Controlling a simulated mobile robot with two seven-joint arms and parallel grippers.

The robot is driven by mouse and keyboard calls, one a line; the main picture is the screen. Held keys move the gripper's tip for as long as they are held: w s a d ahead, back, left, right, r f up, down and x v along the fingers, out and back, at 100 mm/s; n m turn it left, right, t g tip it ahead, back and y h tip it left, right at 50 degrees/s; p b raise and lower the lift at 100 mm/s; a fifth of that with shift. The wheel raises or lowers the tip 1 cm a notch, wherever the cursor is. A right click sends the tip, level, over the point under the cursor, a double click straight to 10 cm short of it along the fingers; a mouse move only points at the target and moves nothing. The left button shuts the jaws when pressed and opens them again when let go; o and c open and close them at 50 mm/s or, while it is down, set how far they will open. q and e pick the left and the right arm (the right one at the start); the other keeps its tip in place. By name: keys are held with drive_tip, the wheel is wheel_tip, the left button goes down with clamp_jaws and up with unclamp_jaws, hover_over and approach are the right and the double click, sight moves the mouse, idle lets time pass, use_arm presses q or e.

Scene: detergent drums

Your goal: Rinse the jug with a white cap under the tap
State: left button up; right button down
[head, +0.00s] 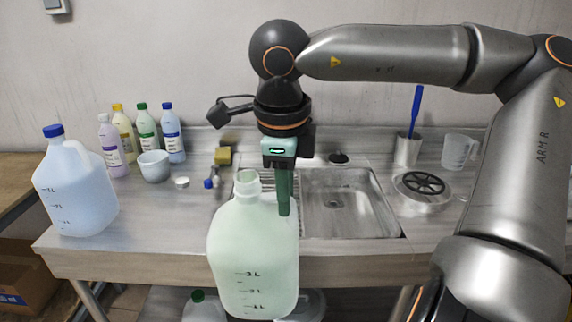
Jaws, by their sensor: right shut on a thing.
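A pale green translucent jug (252,250) with volume marks hangs upright in front of the counter's front edge. Its neck (248,181) is open, with no cap on it. My right gripper (281,200) points down and is shut on the jug, at its upper right side; the exact grip on the handle is partly hidden. A small white cap (181,182) lies on the counter to the left. The sink basin (345,205) is behind and right of the jug. I cannot make out the tap clearly; my arm covers the area above the sink. My left gripper is not in view.
A large blue-capped jug (75,190) stands at the left. Several bottles (146,130), a bowl (154,166) and a yellow sponge (223,155) are behind. A brush cup (407,150), a measuring jug (458,151) and a round strainer-like piece (424,184) stand right.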

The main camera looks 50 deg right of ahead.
drive_tip(key=shift+r+p, duration=1.7)
drive_tip(key=shift+r, duration=0.65)
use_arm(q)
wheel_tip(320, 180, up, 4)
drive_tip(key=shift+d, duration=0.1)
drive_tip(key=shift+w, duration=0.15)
